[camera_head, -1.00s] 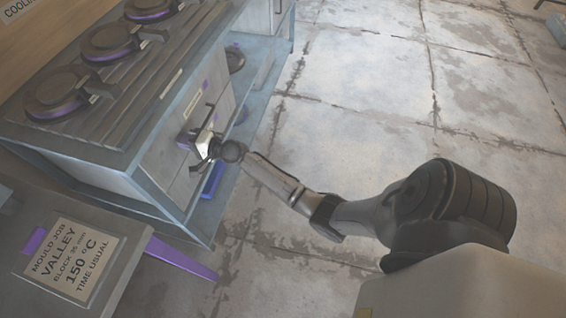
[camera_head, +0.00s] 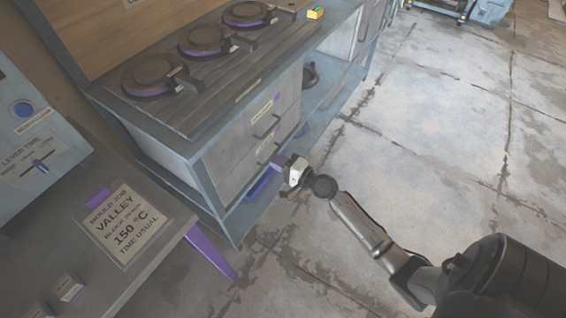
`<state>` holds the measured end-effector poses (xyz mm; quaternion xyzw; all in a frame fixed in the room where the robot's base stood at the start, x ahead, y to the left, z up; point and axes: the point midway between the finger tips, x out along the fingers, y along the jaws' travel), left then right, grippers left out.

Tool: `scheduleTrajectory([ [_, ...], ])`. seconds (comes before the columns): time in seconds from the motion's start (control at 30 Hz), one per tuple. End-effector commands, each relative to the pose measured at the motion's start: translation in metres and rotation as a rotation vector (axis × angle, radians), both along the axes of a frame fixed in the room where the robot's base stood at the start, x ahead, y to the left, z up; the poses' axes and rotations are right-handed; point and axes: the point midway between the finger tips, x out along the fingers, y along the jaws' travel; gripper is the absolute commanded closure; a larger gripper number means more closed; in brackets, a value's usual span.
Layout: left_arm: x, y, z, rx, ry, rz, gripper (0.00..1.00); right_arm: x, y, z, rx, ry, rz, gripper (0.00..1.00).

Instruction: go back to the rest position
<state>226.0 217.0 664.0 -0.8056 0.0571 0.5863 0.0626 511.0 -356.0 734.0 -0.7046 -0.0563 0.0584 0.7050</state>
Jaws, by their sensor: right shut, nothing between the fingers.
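My right gripper (camera_head: 287,172) is in front of the grey drawer cabinet, near its lower right part. It is shut and holds nothing; its arm comes in from the lower right. The drawer unit (camera_head: 246,146) has dark bar handles, and its drawer fronts look closed. My left gripper is not in view.
A bench (camera_head: 195,135) carries several round dark moulds (camera_head: 152,76). A job card (camera_head: 124,226) reading "Valley, 150 °C" lies on the near table (camera_head: 165,262). A blue-grey panel with a lever (camera_head: 40,165) stands at the left. The floor (camera_head: 430,130) to the right is clear.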

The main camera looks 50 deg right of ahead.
Motion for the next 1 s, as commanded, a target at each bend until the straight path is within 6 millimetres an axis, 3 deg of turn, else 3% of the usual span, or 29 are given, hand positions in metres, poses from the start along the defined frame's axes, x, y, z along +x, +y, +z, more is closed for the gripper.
scheduleTrajectory([
  [0.2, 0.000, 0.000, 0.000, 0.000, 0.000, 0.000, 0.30, -0.016, -0.002, 0.000, -0.001, 0.000, 0.000, 1.00],
  [0.57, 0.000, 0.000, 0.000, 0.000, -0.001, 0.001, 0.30, -0.019, -0.003, 0.000, -0.025, -0.004, 0.001, 1.00],
  [0.67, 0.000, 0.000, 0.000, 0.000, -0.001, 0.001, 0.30, -0.021, 0.008, -0.007, -0.105, 0.023, 0.073, 1.00],
  [0.77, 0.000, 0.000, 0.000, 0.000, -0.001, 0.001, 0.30, -0.029, 0.026, -0.025, -0.292, 0.091, 0.207, 1.00],
  [1.0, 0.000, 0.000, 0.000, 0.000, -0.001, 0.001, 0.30, -0.071, 0.066, -0.048, -1.010, 0.300, 0.604, 1.00],
])
